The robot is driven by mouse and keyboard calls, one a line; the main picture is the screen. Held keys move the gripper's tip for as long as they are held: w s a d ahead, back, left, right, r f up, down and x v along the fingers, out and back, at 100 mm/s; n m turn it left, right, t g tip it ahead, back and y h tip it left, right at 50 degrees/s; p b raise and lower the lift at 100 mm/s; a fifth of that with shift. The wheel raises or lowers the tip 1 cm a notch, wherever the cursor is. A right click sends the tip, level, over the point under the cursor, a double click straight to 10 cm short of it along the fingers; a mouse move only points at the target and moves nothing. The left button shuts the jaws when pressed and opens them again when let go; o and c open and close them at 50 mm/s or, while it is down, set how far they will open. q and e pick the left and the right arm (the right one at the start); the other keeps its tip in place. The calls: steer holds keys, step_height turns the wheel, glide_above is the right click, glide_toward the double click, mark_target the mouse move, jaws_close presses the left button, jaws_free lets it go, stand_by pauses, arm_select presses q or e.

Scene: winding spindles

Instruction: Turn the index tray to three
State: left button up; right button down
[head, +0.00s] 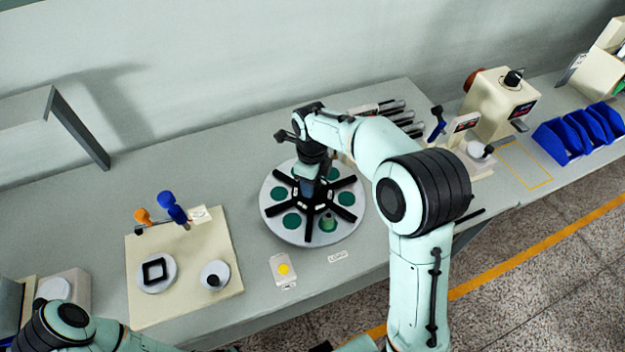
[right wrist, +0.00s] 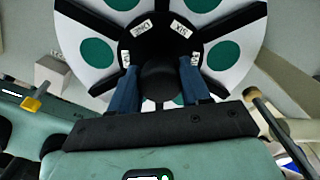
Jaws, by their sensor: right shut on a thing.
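The index tray (head: 350,228) is a round white disc with green round spots and a black spoked centre, lying on the bench in the head view. It also fills the top of the right wrist view (right wrist: 75,48). White labels sit around its hub; ONE (right wrist: 142,28) and SIX (right wrist: 180,28) can be read. My right gripper (head: 309,188) reaches down over the tray's centre. In the right wrist view its blue fingers (right wrist: 158,88) are shut on the round black hub knob (right wrist: 158,75). A small greenish piece (head: 328,224) stands on the front spot.
A LOAD label (head: 337,257) lies in front of the tray, beside a white box with a yellow button (head: 283,269). A cream board (head: 141,252) with fixtures is at left. Dark rods (head: 398,113) lie behind; a cream machine (head: 492,103) and blue bins (head: 560,140) stand right.

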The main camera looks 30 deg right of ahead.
steer(key=shift+w+a, duration=0.1)
steer(key=shift+a, duration=0.15)
steer(key=c, duration=0.8)
jaws_free()
arm_select(q)
steer(key=shift+w+a, duration=0.1)
arm_select(e)
steer(key=shift+o, duration=1.3)
steer(key=shift+d, duration=0.1)
steer(key=shift+r, duration=0.3)
arm_select(q)
steer(key=shift+w+r+p, duration=0.85)
steer(key=shift+w+r, duration=0.15)
steer(key=shift+r, duration=0.15)
arm_select(e)
step_height(320, 180, up, 13)
arm_select(q)
steer(key=shift+s, duration=0.1)
arm_select(e)
steer(key=shift+f, duration=0.15)
